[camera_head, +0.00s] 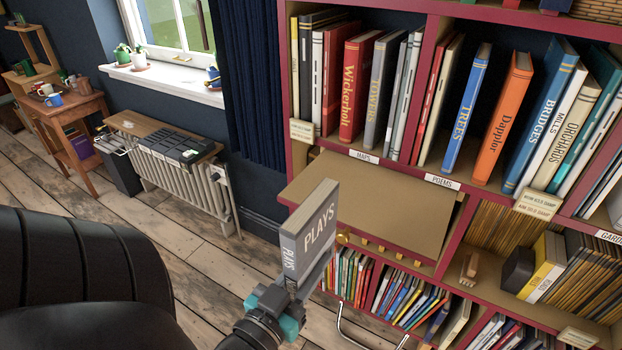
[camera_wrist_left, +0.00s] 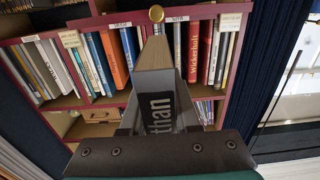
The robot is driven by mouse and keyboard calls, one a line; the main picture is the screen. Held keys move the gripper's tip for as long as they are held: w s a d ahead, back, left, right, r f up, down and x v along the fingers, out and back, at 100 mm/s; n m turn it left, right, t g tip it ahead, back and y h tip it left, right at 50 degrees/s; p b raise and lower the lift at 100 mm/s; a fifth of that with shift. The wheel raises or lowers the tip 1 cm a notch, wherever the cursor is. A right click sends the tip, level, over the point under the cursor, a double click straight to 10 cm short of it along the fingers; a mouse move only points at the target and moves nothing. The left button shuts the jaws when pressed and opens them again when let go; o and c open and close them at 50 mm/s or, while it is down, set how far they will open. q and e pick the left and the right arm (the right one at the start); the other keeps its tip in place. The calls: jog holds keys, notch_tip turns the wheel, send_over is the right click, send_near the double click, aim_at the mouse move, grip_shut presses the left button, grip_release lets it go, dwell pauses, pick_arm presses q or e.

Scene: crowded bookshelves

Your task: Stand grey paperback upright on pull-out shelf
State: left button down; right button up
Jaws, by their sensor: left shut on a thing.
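The grey paperback (camera_head: 317,232), with PLAYS on its cover and spine, is held upright by its lower end in my left gripper (camera_head: 277,305). The gripper is shut on it, below and in front of the pull-out shelf. The book appears in front of the shelf's near edge in the head view; I cannot tell the exact gap. The pull-out shelf (camera_head: 390,208) is a bare tan board, slid out from the red bookcase. In the left wrist view the grey book (camera_wrist_left: 158,112) stands between the fingers, with part of its lettering showing. My right gripper is not in view.
A row of upright books, such as the orange one (camera_head: 503,118) and red one (camera_head: 358,88), fills the shelf above the board. A brass knob (camera_head: 343,238) is at the board's front. More books (camera_head: 408,300) fill the shelves below. A radiator (camera_head: 180,180) stands left.

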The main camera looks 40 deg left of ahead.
pick_arm(q)
jog(key=b+x, duration=0.7)
jog(key=x, duration=1.6)
jog(key=shift+w, duration=0.25)
jog(key=shift+s+f, duration=0.1)
jog(key=shift+f, duration=0.2)
jog(key=shift+f, duration=0.35)
jog(key=c, duration=0.6)
grip_release()
jog(key=shift+o, duration=0.2)
jog(key=shift+d, duration=0.1)
